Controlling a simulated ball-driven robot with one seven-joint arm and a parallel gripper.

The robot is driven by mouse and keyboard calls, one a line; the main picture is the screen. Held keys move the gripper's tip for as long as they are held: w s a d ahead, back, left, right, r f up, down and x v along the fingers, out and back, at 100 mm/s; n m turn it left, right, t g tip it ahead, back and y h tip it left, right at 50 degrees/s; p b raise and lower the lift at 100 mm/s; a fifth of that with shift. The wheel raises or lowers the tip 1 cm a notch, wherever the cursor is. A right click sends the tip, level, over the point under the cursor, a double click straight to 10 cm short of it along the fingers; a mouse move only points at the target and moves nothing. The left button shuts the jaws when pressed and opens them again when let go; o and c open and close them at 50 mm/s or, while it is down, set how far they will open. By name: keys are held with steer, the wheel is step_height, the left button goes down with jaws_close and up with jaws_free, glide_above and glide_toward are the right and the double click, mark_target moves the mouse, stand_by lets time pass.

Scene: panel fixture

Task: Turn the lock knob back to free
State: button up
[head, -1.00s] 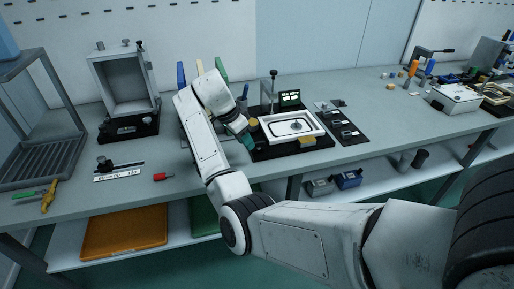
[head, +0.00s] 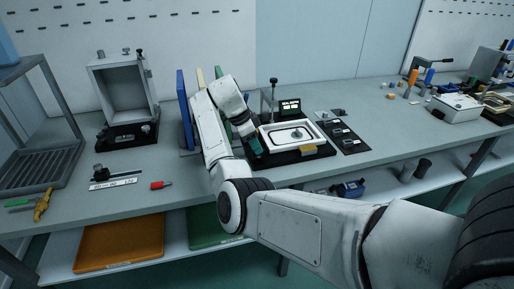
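The panel fixture is a black base (head: 285,158) on the bench, right of my gripper. It carries a white-rimmed tray (head: 268,130) with a dark oval outline and a small grey piece inside. A yellow block (head: 308,150) sits at its front edge. An upright post with a dark top (head: 273,88) and a small lit display (head: 290,106) stand behind it. My gripper (head: 254,147) points down at the fixture's left edge, its teal fingers low beside the tray. The finger gap is too small to tell. I cannot make out the lock knob; my gripper may hide it.
A grey open box (head: 122,88) stands at the back left, and upright blue (head: 184,108) and green panels stand behind my arm. A black plate with small parts (head: 343,132) lies right of the fixture. A red-handled tool (head: 161,185) lies at front left.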

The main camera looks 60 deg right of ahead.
steer(key=shift+x, duration=1.15)
steer(key=shift+c, duration=0.5)
jaws_close()
